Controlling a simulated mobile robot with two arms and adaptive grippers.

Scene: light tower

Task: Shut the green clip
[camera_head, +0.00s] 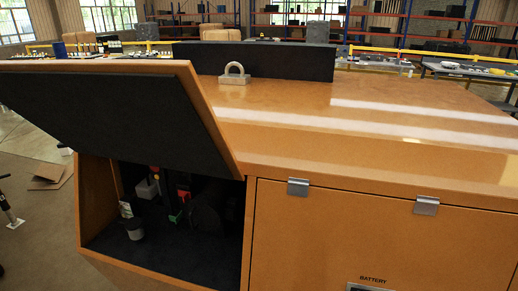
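A small green piece (175,216), which looks like the green clip, sits inside the dark open compartment of the orange cabinet (350,160). It is low in the compartment, just below a small red piece (184,195). It is too small and shaded to tell whether it is open or shut. Neither of my grippers can be made out in this view.
The compartment's lid (110,105) is raised above the opening. A grey-white cylinder (134,231) and a pale block (145,189) are inside. A metal shackle (234,76) stands on the cabinet top. Two latches (298,187) (426,206) line the closed front panel.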

